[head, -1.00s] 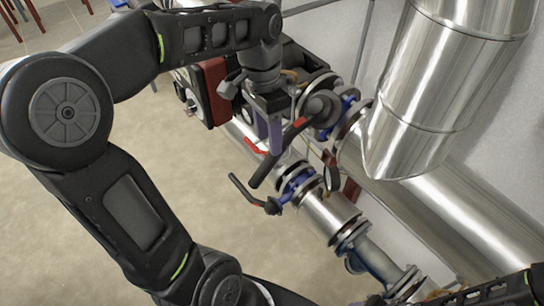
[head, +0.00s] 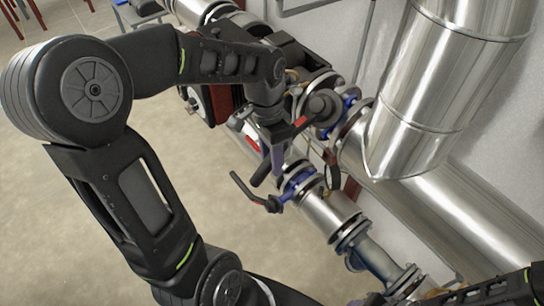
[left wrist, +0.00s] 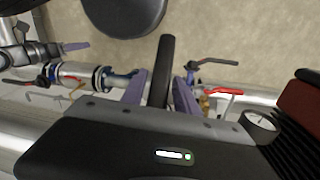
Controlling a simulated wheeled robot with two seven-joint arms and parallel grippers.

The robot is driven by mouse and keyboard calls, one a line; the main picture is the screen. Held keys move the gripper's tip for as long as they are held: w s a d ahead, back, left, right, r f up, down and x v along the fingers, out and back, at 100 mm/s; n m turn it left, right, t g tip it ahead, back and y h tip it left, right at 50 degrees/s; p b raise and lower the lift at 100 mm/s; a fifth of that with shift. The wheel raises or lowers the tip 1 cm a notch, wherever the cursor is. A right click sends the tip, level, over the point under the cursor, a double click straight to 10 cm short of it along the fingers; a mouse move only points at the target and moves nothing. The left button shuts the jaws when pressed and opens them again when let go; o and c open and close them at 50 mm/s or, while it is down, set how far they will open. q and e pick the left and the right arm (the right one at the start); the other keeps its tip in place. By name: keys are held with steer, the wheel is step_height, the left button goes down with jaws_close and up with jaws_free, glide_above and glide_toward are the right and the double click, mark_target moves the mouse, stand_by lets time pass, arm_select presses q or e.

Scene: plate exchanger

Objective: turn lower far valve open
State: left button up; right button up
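A black lever with a red band (head: 301,122) slopes down toward the left by the far blue valve (head: 348,104). My left gripper (head: 272,160) is at its lower end. In the left wrist view a black bar (left wrist: 166,60) runs between the two purple fingers of the left gripper (left wrist: 160,92), which stand apart with a gap on at least one side. A second black lever (head: 245,190) sits lower on a nearer blue valve (head: 298,182), free of the gripper. My right gripper (left wrist: 72,47) shows at the upper left of the wrist view; its opening is unclear.
A red lever (left wrist: 225,91) and a round gauge (left wrist: 260,122) are close to the left gripper on the right of the wrist view. Large silver pipes (head: 425,90) stand at the right. Open floor (head: 50,200) lies at the left.

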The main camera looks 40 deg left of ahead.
arm_select(q)
jaws_close()
stand_by(1.1)
